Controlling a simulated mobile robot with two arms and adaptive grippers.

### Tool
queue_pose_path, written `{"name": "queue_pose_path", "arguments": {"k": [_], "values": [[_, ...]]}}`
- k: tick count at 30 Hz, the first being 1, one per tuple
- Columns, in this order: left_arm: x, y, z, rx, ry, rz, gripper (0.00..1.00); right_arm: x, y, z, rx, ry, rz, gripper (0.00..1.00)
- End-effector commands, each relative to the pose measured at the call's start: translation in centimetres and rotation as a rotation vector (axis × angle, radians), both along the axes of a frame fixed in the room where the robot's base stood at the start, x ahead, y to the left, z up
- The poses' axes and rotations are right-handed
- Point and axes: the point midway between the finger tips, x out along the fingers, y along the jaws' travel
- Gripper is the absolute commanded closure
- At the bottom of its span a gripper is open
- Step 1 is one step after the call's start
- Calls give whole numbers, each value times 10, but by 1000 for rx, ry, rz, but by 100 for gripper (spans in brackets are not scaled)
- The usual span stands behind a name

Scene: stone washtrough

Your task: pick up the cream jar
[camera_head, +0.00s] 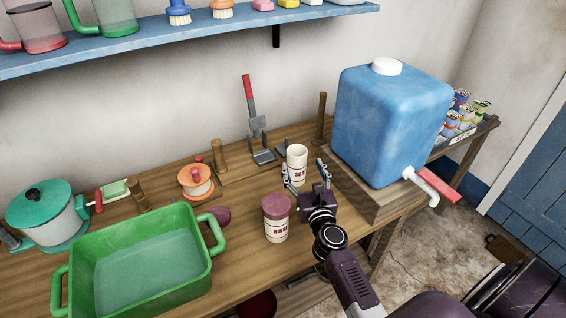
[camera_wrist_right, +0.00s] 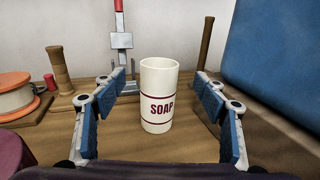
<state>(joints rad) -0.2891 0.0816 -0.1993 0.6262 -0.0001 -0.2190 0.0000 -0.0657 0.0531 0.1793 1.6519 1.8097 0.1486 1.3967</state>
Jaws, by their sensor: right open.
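A cream jar (camera_head: 297,161) marked SOAP, with an open top, stands upright on the wooden bench. My right gripper (camera_head: 305,175) is open and low in front of it, with its fingers pointing at it. In the right wrist view the cream jar (camera_wrist_right: 158,97) stands centred in the gap between the two blue-padded fingers, with clear space on both sides. The gripper holds nothing. My left gripper is not in view.
A cream container (camera_head: 276,222) with a maroon lid, marked RINSE, stands left of my right gripper. A blue water tank (camera_head: 390,120) with a tap stands close on the right. A metal clamp with red handle (camera_head: 260,137) stands behind. A green basin (camera_head: 140,262) fills the left front.

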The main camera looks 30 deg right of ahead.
Motion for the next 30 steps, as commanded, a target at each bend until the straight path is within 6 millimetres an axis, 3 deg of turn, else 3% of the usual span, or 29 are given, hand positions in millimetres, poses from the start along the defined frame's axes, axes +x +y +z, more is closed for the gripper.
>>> {"name": "queue_pose_path", "arguments": {"k": [6,15,23,24,30], "values": [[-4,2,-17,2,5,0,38,0,0,-18,-2,2,-1,34],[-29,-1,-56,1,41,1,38,0,0,-58,-2,1,0,34],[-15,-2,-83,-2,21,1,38,0,0,-88,-3,1,1,34],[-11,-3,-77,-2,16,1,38,8,-2,-80,-4,-2,2,34],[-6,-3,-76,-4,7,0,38,23,-8,-80,-3,0,1,34]]}}
